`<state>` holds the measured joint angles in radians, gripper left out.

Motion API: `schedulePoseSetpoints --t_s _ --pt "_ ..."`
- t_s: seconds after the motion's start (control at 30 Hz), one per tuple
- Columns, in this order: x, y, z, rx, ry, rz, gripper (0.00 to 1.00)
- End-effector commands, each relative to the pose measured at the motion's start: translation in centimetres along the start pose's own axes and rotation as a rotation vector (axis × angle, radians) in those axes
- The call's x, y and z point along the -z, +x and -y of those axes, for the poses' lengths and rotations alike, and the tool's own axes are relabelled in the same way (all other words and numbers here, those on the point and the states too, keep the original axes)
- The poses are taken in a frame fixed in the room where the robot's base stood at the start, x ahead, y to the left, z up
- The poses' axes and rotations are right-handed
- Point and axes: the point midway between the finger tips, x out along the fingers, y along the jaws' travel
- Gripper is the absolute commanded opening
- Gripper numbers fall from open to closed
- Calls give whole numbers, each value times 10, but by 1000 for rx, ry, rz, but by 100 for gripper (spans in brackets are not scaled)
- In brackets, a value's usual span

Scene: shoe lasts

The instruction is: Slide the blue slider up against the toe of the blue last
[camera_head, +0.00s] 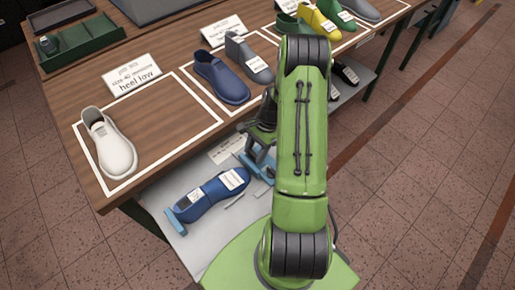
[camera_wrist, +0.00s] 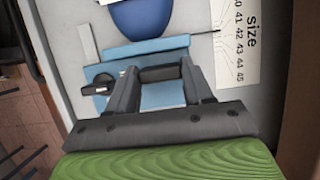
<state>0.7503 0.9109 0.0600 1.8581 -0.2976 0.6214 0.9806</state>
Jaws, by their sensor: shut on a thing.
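The blue last (camera_head: 205,198) lies on the grey measuring board below the table edge. Its rounded end shows at the top of the wrist view (camera_wrist: 140,18). The light blue slider (camera_wrist: 146,48) has its crossbar right in front of that end; the two look very close, and I cannot tell whether they touch. The slider also shows in the head view (camera_head: 258,170), partly behind my arm. My gripper (camera_wrist: 158,76) is shut on the slider's raised part, with a finger on each side. In the head view my gripper (camera_head: 261,158) is partly hidden by my arm.
A size scale (camera_wrist: 239,45) lies along the board. A light blue stop (camera_head: 181,219) is at the last's other end. Above, the wooden table (camera_head: 75,88) carries a white last (camera_head: 110,145), another blue last (camera_head: 222,80), a grey last (camera_head: 245,58) and labels.

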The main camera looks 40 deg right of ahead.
Motion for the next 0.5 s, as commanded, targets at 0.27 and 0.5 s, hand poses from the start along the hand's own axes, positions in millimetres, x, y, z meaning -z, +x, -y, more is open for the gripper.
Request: schedulePoseSetpoints --t_s 0.27,0.5 --pt "0 0 0 0 -2 0 77" --pt "0 -5 0 1 -1 -1 77"
